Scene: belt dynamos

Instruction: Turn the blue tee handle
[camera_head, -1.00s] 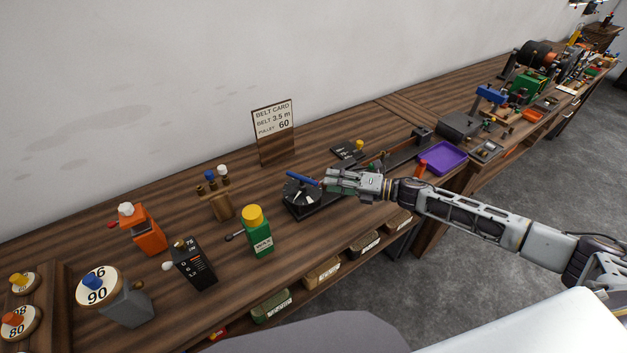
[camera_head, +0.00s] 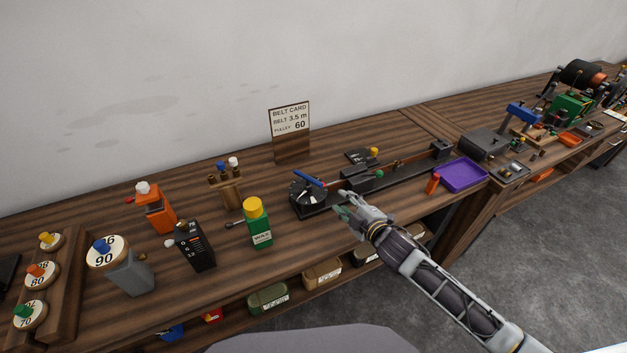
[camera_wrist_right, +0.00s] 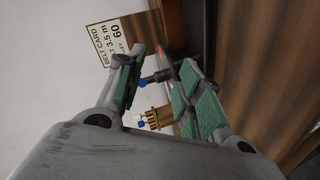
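The blue tee handle (camera_head: 308,178) stands on top of a black dial unit (camera_head: 309,199) on the wooden bench. Its bar slopes down to the right in the head view. My right gripper (camera_head: 347,207) is just in front and to the right of the dial unit, apart from the handle. In the right wrist view its two green-padded fingers (camera_wrist_right: 160,88) are spread and hold nothing. A blue bar, probably the handle (camera_wrist_right: 157,77), shows beyond the gap between them, partly hidden. My left gripper is not in view.
A black rail with a green knob (camera_head: 379,174) runs right from the dial unit. A purple tray (camera_head: 459,174) and an orange cylinder (camera_head: 432,184) lie farther right. A green wax bottle (camera_head: 258,224) stands left. The belt card (camera_head: 290,120) stands behind.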

